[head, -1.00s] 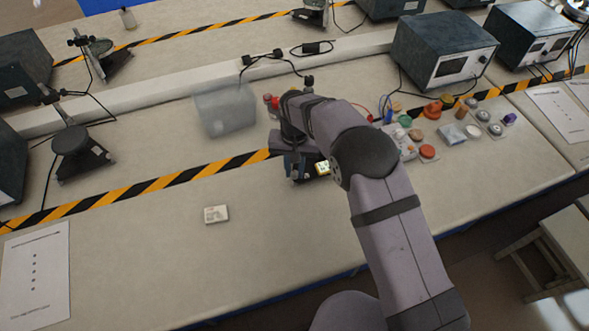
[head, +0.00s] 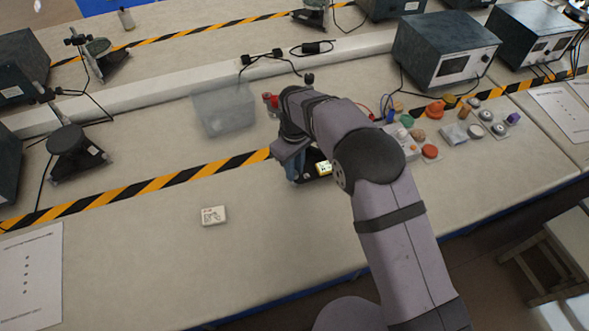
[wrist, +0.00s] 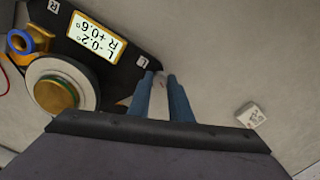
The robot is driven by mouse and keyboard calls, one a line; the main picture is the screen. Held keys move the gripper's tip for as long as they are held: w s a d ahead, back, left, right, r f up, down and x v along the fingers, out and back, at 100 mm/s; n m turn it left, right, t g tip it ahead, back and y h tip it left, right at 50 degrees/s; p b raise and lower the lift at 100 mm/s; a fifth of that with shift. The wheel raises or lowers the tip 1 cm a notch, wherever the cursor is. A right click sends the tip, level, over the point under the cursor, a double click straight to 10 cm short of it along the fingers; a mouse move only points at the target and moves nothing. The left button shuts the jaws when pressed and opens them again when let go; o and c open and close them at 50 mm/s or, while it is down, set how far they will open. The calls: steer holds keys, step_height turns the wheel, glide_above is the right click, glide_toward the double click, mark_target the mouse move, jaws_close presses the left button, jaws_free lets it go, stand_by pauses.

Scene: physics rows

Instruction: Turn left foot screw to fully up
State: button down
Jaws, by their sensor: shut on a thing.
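A black tilt base (wrist: 120,65) carries a lit display (wrist: 95,37), upside down in the wrist view, reading about L -0.2° and R +0.6°. A white round part with a brass top (wrist: 56,93) stands on it. The left foot screw is at the plate corner marked L (wrist: 141,61); it is mostly hidden between my fingers. My gripper (wrist: 160,78) is shut on it, with blue fingers at that corner. In the head view my gripper (head: 296,170) is at the left end of the base, whose display (head: 323,168) shows beside my arm; the rest is hidden.
A small white box (head: 213,215) lies left of the base, also in the wrist view (wrist: 250,115). A clear bin (head: 224,110) stands behind. Several small coloured parts lie to the right.

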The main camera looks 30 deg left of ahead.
steer(key=n, duration=0.4)
steer(key=shift+n, duration=0.3)
steer(key=n, duration=0.5)
steer(key=shift+b, duration=0.4)
steer(key=n, duration=0.5)
steer(key=shift+r+n, duration=0.1)
steer(key=shift+n, duration=2.2)
steer(key=c, duration=1.6)
jaws_free()
